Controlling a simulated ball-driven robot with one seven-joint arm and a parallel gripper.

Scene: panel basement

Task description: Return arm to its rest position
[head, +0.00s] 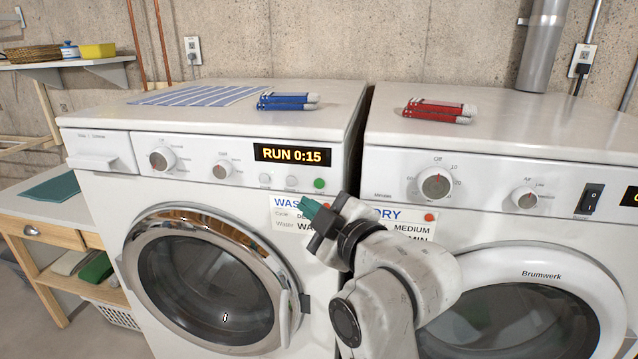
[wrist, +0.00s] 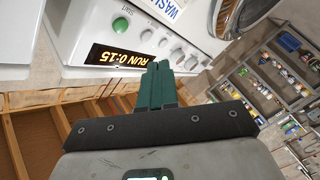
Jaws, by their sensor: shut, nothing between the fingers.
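My gripper (head: 309,208) is shut and empty, its teal fingertips together in front of the washer's label card in the head view. In the wrist view the closed teal fingers (wrist: 153,88) point towards the washer's control panel. My arm reaches up from the lower middle of the head view, bent in front of the gap between the two machines. Whether the fingertips touch the washer front cannot be told.
The washer (head: 330,120) shows RUN 0:15 and its round door (head: 285,250) is closed. The dryer (head: 520,128) stands right. Blue bundles (head: 288,101) and red bundles (head: 440,110) lie on top. A wooden bench (head: 70,236) is at left.

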